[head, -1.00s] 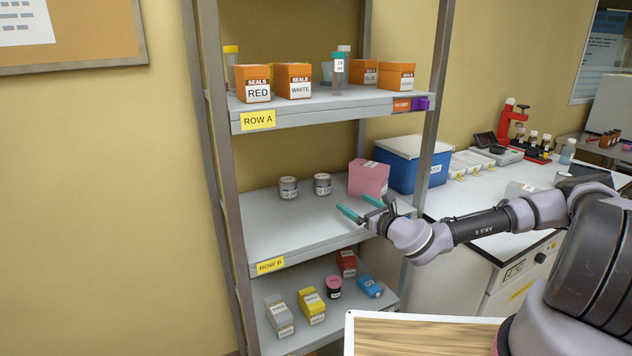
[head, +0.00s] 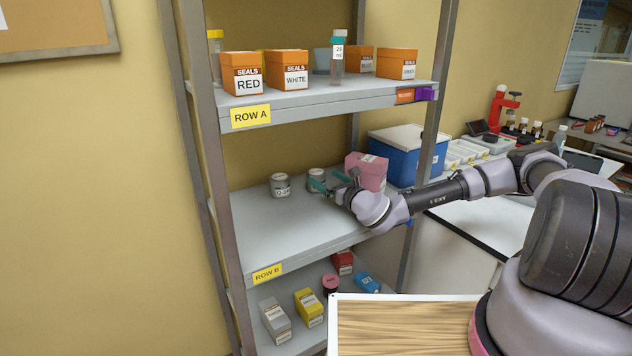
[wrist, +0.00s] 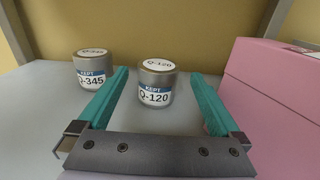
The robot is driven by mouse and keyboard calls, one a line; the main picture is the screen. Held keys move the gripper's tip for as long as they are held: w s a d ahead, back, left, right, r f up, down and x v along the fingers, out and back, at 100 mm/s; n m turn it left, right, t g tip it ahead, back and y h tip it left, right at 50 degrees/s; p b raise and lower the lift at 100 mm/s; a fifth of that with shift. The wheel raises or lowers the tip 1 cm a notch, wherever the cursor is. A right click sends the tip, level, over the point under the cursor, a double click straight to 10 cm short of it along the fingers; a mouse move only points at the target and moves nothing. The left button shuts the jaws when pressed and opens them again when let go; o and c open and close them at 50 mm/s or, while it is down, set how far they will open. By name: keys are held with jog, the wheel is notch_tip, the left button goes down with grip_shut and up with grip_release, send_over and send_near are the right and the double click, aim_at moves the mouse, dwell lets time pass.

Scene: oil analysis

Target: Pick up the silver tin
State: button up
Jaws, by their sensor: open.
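Two silver tins stand upright on the Row B shelf (head: 290,230). In the wrist view, one tin labelled Q-120 (wrist: 156,84) is ahead of my gripper (wrist: 158,85), between the lines of its two teal fingers. The other tin, labelled Q-345 (wrist: 90,68), stands to the left, outside the left finger. In the head view, the left tin (head: 280,185) is in clear sight, and the right tin (head: 316,176) is partly hidden by my gripper (head: 325,181). My gripper is open and holds nothing.
A pink box (wrist: 270,95) stands close to the right finger. A blue bin with a white lid (head: 405,155) is farther right. The Row A shelf (head: 330,98) with seal boxes is above. The left part of the Row B shelf is clear.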

aim_at(322, 175)
jog(key=x, duration=0.4)
jog(key=shift+w+a, duration=0.1)
jog(key=shift+a, duration=0.1)
jog(key=shift+r, duration=0.1)
jog(key=c, duration=1.4)
